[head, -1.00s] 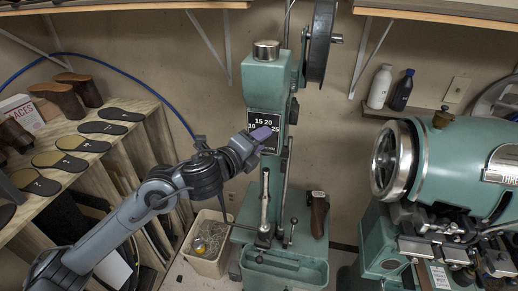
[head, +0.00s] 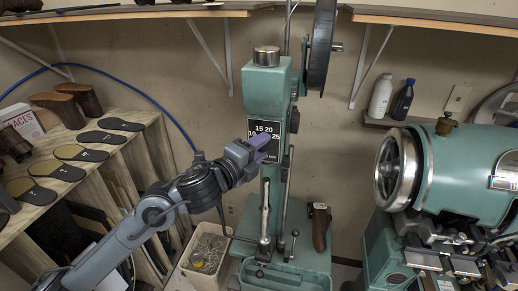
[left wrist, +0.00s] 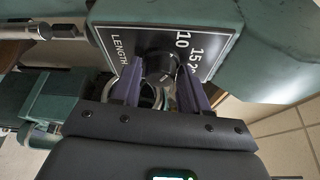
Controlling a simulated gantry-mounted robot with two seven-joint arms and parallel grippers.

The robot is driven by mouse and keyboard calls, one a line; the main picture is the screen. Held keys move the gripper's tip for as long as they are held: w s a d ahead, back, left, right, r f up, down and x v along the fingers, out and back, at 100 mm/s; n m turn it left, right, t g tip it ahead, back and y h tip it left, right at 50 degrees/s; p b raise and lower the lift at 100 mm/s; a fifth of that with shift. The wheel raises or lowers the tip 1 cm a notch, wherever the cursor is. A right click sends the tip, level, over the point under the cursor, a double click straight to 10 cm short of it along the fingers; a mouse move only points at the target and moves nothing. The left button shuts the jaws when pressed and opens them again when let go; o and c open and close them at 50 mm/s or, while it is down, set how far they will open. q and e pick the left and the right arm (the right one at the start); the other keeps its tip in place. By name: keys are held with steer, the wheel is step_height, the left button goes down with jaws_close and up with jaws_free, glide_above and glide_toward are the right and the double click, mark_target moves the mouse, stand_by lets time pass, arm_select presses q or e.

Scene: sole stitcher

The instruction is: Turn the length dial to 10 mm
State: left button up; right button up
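The length dial plate (head: 263,129) is a black square with white numbers on the front of the green stitcher column. In the left wrist view the plate (left wrist: 197,33) reads LENGTH, with 10 and 15 showing and more partly covered. The round black dial knob (left wrist: 158,61) lies between the purple fingertips of my left gripper (left wrist: 160,72). The fingers are apart, with the knob at their tips; I cannot tell if they touch it. In the head view my left gripper (head: 262,149) covers the dial's middle. The pointer's setting cannot be made out.
A green tray (head: 318,284) and levers (head: 265,210) sit below the dial. A wooden rack (head: 100,165) with soles stands left and a bin (head: 205,255) beneath my left arm. A large green machine (head: 460,165) fills the right.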

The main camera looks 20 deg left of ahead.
arm_select(q)
steer(key=o, duration=0.4)
steer(key=shift+c, duration=0.2)
steer(key=v, duration=1.1)
steer(key=shift+b, duration=0.3)
steer(key=shift+w+f, duration=0.1)
